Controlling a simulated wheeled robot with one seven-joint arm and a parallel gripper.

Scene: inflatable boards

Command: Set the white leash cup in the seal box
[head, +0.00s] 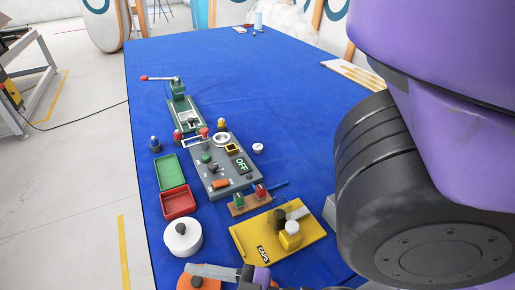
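A small white round piece with a dark centre (258,148), which looks like the leash cup, stands on the blue table right of the grey panel. I cannot be sure which thing is the seal box; a shallow green tray (170,172) and a red box (179,203) sit end to end left of the panel. What looks like my gripper (215,272), a grey bar with black and purple parts, shows at the bottom edge over an orange disc (198,282). It is well apart from the white piece. Its fingers are too cut off to read.
The grey panel (223,180) carries knobs and a display. A green lever press (183,112) stands behind it. A white lidded disc (182,237) and a yellow board (265,246) are in front. My arm covers the right side. The table's far part is mostly clear.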

